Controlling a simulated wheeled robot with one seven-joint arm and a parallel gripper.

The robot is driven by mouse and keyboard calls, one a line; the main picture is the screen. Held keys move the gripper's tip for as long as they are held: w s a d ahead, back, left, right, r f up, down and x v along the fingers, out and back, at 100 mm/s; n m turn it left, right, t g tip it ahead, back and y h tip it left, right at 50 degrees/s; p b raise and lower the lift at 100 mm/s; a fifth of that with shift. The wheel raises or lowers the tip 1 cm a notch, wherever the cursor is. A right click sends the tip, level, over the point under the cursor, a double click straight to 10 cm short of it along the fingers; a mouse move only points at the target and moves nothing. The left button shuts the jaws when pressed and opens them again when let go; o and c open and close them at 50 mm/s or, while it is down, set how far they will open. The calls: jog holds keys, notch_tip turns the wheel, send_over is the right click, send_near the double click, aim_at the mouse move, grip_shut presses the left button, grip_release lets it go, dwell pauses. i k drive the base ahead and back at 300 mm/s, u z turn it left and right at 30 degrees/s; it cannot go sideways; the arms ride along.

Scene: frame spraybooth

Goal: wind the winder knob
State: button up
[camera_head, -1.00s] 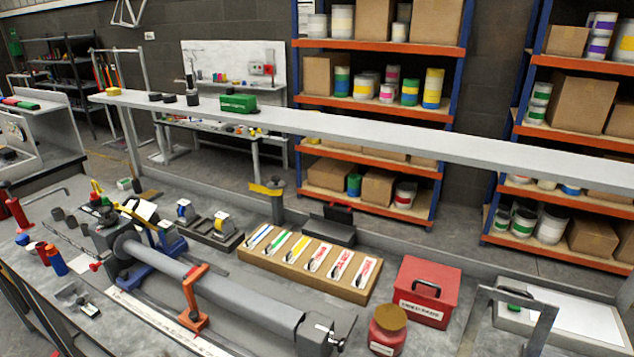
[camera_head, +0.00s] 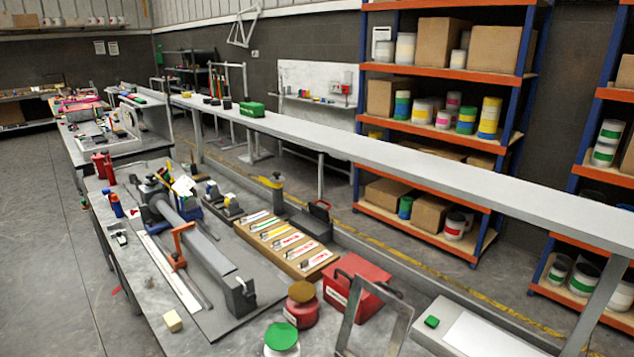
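A grey bench device with a long tube (camera_head: 200,240) lies on the workbench (camera_head: 148,300). Its near end carries a dark block (camera_head: 240,291) with a small light fitting on its face. Its far end has a dark round head (camera_head: 157,198). I cannot make out for certain which part, if any, is the winder knob. My gripper is not in the head view.
A wooden tray (camera_head: 243,228) of labelled strips, a red box (camera_head: 345,283), a red jar (camera_head: 301,315) and a green-lidded jar (camera_head: 281,345) stand right of the device. A raised grey shelf (camera_head: 420,160) runs behind. Open floor (camera_head: 45,250) lies left.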

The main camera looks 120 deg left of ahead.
aim_at(277, 180)
jog(key=i, duration=1.5)
jog(key=u, duration=3.1)
jog(key=i, duration=4.7)
jog(key=u, duration=1.4)
